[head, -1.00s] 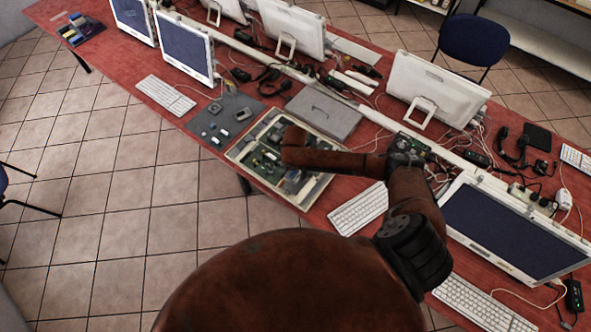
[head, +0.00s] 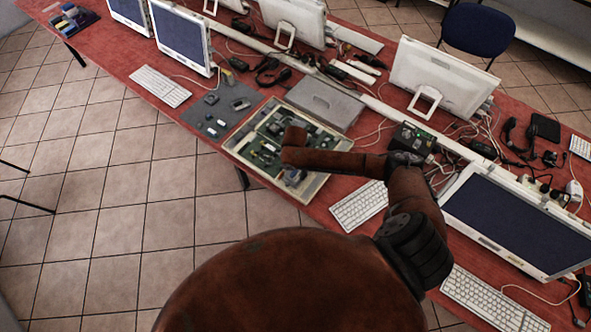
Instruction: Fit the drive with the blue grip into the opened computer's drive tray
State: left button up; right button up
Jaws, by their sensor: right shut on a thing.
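The opened computer (head: 232,150) lies flat on the red table, a shallow cream case with green boards inside. My right arm reaches over it from the right. My right gripper (head: 293,177) points down over the case's front right part, partly hidden by my own wrist. It is shut on the drive, which is too small and covered to make out; its blue grip cannot be told apart. The drive tray is also not clear, and I cannot tell whether the drive touches the case. My left gripper is not in view.
A grey mat (head: 214,128) with small parts lies left of the case, and a grey cover panel (head: 323,103) lies behind it. A keyboard (head: 358,205) is close on the right. Monitors and loose cables crowd the table's back and right.

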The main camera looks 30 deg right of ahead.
jog(key=shift+f, duration=0.2)
jog(key=shift+p, duration=0.35)
dwell(0.4)
jog(key=shift+f, duration=0.6)
dwell(0.9)
jog(key=o, duration=1.4)
jog(key=shift+d+r, duration=0.1)
jog(key=shift+r, duration=0.05)
jog(key=r, duration=0.7)
jog(key=s+r, duration=0.1)
jog(key=r, duration=0.3)
jog(key=shift+a+r, duration=0.3)
jog(key=shift+a, duration=0.05)
notch_tip(320, 180, up, 6)
jog(key=p, duration=0.7)
